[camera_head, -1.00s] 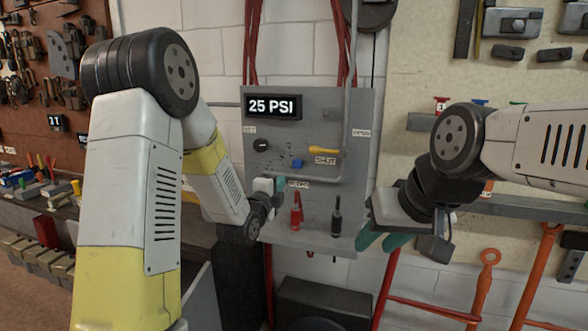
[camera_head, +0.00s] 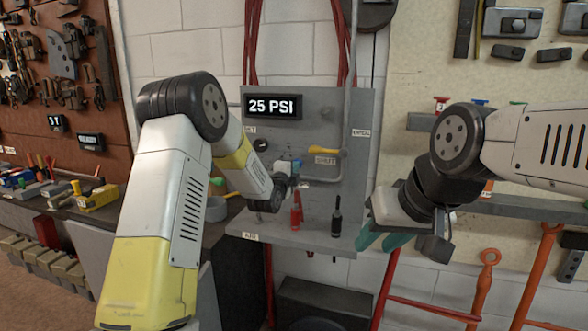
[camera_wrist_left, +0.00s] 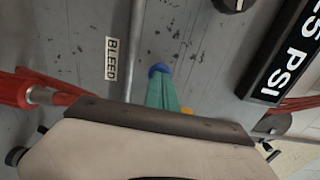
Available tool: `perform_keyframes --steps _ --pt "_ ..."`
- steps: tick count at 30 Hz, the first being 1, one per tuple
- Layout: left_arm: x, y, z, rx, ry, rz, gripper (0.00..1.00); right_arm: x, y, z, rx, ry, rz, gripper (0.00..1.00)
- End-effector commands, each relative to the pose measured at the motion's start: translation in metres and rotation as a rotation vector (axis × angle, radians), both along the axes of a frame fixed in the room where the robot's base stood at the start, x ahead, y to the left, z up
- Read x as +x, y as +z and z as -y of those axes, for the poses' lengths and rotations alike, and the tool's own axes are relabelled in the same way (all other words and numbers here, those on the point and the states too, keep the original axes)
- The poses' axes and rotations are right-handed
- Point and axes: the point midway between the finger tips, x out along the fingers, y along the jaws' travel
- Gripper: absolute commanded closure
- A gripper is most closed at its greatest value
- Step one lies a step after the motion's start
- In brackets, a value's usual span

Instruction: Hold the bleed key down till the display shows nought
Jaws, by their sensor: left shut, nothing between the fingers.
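The display (camera_head: 272,106) on the grey panel (camera_head: 345,190) reads 25 PSI. The blue bleed key (camera_wrist_left: 159,69) shows in the left wrist view just beyond my fingertips, near a BLEED label (camera_wrist_left: 111,60); in the head view a bit of blue (camera_head: 298,163) shows at my left gripper (camera_head: 292,167). My left gripper is shut and empty, its teal fingers (camera_wrist_left: 163,92) pointing at the key. They overlap its edge in the picture; I cannot tell whether they touch or press it. My right gripper (camera_head: 381,239) is open and empty, right of the panel.
A yellow lever (camera_head: 325,152) sits on the panel just right of my left gripper, by a pipe. A black knob (camera_head: 261,144) is below the display. A red screwdriver (camera_head: 296,212) and a black one (camera_head: 336,217) stand in the panel's lower shelf. Red hoses hang above.

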Motion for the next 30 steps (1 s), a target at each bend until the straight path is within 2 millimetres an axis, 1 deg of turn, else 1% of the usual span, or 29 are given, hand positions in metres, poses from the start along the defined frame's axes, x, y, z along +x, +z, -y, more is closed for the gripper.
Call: perform_keyframes --steps 8,15,30 --pt "0.001 0.0 0.0 0.0 0.0 0.0 1.0 0.0 0.0 0.0 0.0 0.0 0.0 0.64" --pt "0.015 0.001 0.005 0.0 0.0 0.002 1.0 0.0 0.0 0.0 0.0 0.0 0.001 0.64" --pt "0.015 -0.001 0.006 -0.001 -0.001 -0.001 1.0 0.0 0.0 0.0 0.0 0.0 0.0 0.64"
